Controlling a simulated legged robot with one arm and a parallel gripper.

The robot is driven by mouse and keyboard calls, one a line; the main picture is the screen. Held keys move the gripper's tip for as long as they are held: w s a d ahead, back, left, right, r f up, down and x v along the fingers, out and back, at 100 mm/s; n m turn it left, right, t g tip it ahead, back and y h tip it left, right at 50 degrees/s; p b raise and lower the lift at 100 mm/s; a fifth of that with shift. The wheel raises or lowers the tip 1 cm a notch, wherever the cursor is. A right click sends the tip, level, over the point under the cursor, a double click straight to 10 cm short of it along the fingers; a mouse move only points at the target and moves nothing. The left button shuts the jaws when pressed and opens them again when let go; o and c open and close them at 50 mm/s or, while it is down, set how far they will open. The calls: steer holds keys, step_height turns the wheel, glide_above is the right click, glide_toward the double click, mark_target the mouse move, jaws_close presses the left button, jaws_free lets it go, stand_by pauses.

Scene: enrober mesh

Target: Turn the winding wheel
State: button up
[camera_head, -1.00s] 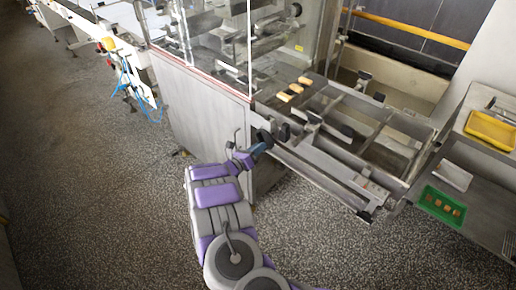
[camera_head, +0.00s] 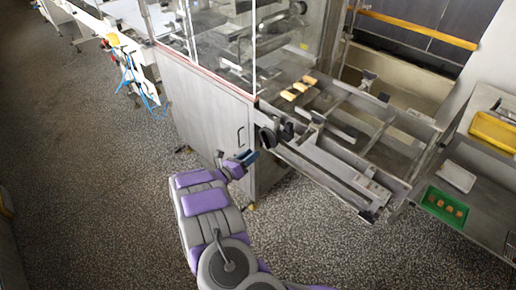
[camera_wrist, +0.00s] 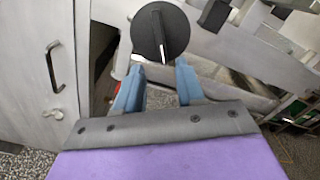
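The winding wheel is a round black disc (camera_wrist: 160,32) with a pale pointer-like bar on its face. It sits at the top centre of the wrist view, just beyond my fingertips. In the head view the dark wheel (camera_head: 267,137) is at the near corner of the steel machine frame. My gripper (camera_wrist: 156,82) is open, with its two blue fingers spread apart and nothing between them. In the head view my gripper (camera_head: 246,158) is just left of and below the wheel, apart from it in the wrist view.
A cabinet door with a handle (camera_wrist: 54,66) is at the left in the wrist view. The conveyor frame (camera_head: 325,165) extends right, with several bars on it. A green tray (camera_head: 443,206) and a yellow tray (camera_head: 494,131) are at the right. Speckled floor (camera_head: 90,170) is clear at left.

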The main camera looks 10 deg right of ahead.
steer(key=p+v, duration=0.1)
steer(key=v, duration=1)
steer(key=shift+w+f, duration=0.1)
